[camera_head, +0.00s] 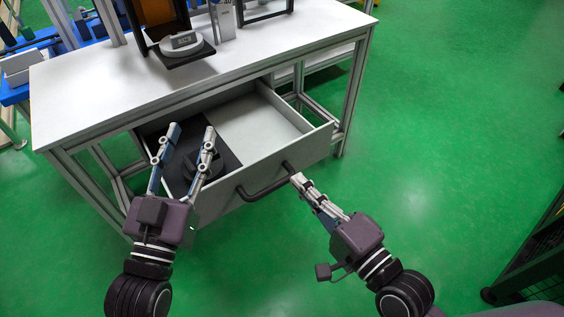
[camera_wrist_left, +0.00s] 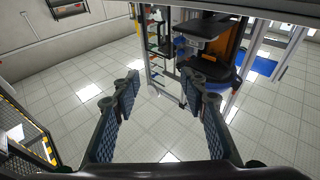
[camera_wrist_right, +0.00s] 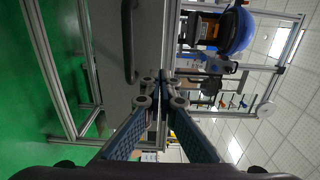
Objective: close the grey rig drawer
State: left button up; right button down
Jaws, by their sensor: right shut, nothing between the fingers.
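The grey rig drawer (camera_head: 318,146) is pulled out from under the white-topped bench. Its dark bar handle (camera_head: 262,190) is on the front panel and also shows in the right wrist view (camera_wrist_right: 129,45). My right gripper (camera_head: 297,179) is shut and empty, its tips close to the front panel by the right end of the handle; I cannot tell whether they touch. It also shows in the right wrist view (camera_wrist_right: 160,76). My left gripper (camera_head: 191,130) is open and empty, over the left part of the drawer in the head view, hiding some of its inside.
A dark round piece (camera_head: 204,165) lies on a black mat in the drawer's left half; the right half is bare. The bench (camera_head: 110,88) carries a tower with a grey device (camera_head: 181,42). Green floor is clear to the right, with a dark mesh fence (camera_head: 535,255) at lower right.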

aim_at(274, 154)
jog(key=b+x, duration=0.1)
jog(key=x, duration=0.5)
jog(key=shift+w+a, duration=0.15)
jog(key=shift+w, duration=0.15)
jog(key=shift+w+a, duration=0.1)
jog(key=shift+w, duration=0.1)
pick_arm(q)
jog(key=s+r+t+h, duration=0.1)
jog(key=s+r+t, duration=0.2)
jog(key=r, duration=0.3)
jog(key=shift+r+t, duration=0.4)
jog(key=shift+a, duration=0.1)
pick_arm(e)
jog(key=shift+w, duration=0.15)
